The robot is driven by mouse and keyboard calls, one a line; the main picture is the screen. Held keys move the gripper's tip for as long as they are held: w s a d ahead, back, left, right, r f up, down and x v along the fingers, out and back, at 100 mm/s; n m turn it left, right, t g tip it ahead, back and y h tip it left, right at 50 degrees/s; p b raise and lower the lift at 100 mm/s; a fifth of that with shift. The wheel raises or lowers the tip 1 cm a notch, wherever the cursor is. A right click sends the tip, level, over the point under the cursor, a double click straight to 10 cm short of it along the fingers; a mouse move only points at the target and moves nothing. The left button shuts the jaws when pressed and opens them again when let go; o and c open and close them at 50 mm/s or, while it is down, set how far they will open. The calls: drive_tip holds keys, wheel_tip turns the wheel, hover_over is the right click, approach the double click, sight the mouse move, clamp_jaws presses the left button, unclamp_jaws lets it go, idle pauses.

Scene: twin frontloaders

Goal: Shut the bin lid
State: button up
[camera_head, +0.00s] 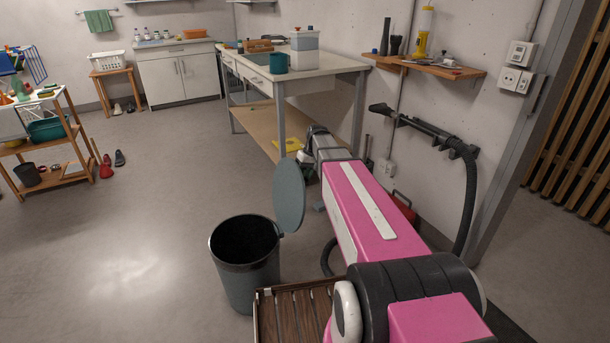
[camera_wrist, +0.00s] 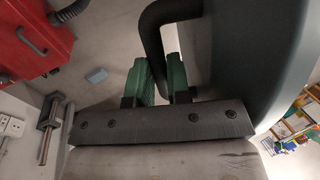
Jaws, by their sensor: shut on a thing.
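The dark grey bin (camera_head: 248,285) stands open on the floor in the head view, its inside dark. Its round blue-grey lid (camera_head: 289,195) stands nearly upright at the bin's right rim. In the wrist view the lid (camera_wrist: 262,55) fills the right side, and a black curved handle (camera_wrist: 152,35) reaches out from beside it. My gripper (camera_wrist: 162,82) has green fingers on either side of the handle and is shut on it. In the head view my pink arm runs beside the lid, and the fingers are hard to make out.
A slatted wooden crate (camera_head: 295,318) lies right of the bin, close under my arm. A workbench (camera_head: 330,78) stands behind. The floor left of the bin is clear.

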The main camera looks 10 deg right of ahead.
drive_tip(key=shift+s+a+r, duration=0.15)
drive_tip(key=shift+a+r, duration=0.15)
drive_tip(key=shift+a, duration=0.3)
drive_tip(key=shift+s+a+r, duration=0.15)
drive_tip(key=shift+a+r, duration=0.1)
drive_tip(key=shift+a, duration=0.35)
drive_tip(key=shift+s+a+r, duration=0.15)
drive_tip(key=shift+a+r, duration=0.15)
drive_tip(key=shift+a, duration=0.3)
drive_tip(key=shift+s+a+r, duration=0.15)
drive_tip(key=shift+s+a, duration=0.05)
drive_tip(key=shift+a, duration=0.45)
drive_tip(key=shift+s+a+r, duration=0.15)
drive_tip(key=shift+a, duration=0.55)
drive_tip(key=shift+s+a+r, duration=0.15)
drive_tip(key=shift+s+a, duration=0.05)
drive_tip(key=shift+a, duration=0.45)
drive_tip(key=shift+a, duration=0.1)
drive_tip(key=shift+s+a+r, duration=0.1)
drive_tip(key=shift+s+a, duration=0.15)
drive_tip(key=shift+a, duration=0.7)
drive_tip(key=shift+s+a+r, duration=0.1)
drive_tip(key=shift+s+a, duration=0.15)
drive_tip(key=shift+a, duration=0.7)
